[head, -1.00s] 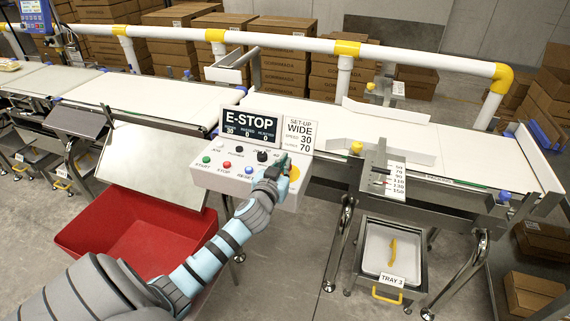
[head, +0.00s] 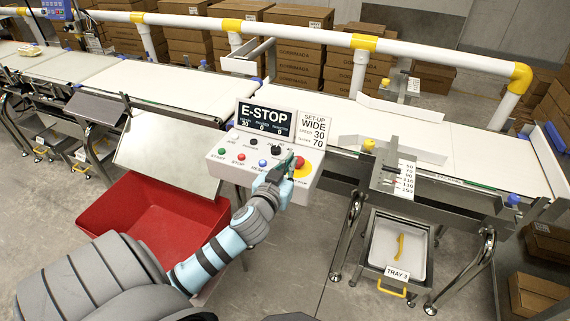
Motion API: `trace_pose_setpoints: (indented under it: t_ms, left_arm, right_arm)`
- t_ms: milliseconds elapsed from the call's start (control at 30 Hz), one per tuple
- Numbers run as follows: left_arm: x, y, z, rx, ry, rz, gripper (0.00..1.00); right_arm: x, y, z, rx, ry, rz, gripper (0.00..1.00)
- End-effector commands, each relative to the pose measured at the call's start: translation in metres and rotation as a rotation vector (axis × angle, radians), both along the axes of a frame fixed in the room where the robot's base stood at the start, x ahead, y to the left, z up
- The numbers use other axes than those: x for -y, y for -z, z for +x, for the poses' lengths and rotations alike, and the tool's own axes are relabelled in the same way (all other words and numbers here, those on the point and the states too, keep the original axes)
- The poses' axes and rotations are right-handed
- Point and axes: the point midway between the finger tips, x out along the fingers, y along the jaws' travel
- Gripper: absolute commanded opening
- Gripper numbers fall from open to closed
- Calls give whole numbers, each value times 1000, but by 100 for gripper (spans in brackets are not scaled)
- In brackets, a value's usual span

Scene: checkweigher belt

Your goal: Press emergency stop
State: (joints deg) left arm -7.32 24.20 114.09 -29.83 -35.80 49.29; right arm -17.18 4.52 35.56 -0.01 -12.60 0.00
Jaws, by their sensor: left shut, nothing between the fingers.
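The emergency stop is a red knob (head: 300,162) on a yellow round plate at the right end of the grey control box (head: 228,170). My left gripper (head: 291,160) is shut and empty, its tips just left of the red knob. I cannot tell whether they touch it. The display (head: 265,118) above the box reads E-STOP. Green, red and blue buttons line the box's front edge. The gripper and wrist hide part of the box. My right gripper does not show.
A set-up card (head: 313,127) reading WIDE, 30 and 70 stands beside the display. White belts (head: 320,108) run behind the box, with a white rail beyond. A red bin (head: 120,200) is below left. A labelled tray (head: 400,240) sits low on the right.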

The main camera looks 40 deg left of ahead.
Motion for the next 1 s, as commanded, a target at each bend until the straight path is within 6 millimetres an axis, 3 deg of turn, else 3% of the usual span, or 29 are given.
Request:
trace_pose_setpoints:
  t_ms: [100, 267, 800, 900, 967, 1000]
  left_arm:
    - [6, -2, -18, 0, 1, 2, 0]
    - [10, -5, -29, 1, 0, 3, 0]
    - [9, -5, -29, 2, -1, 3, 0]
    - [12, -7, -28, -11, 22, 68, 0]
    - [12, 17, -25, -82, 61, 143, 0]
    - [8, 44, -25, -149, 78, 178, 0]
  right_arm:
    - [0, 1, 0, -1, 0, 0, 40]
    - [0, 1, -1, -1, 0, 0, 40]
    - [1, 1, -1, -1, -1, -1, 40]
    - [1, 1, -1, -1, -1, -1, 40]
    - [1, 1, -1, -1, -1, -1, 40]
    - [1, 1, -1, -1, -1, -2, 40]
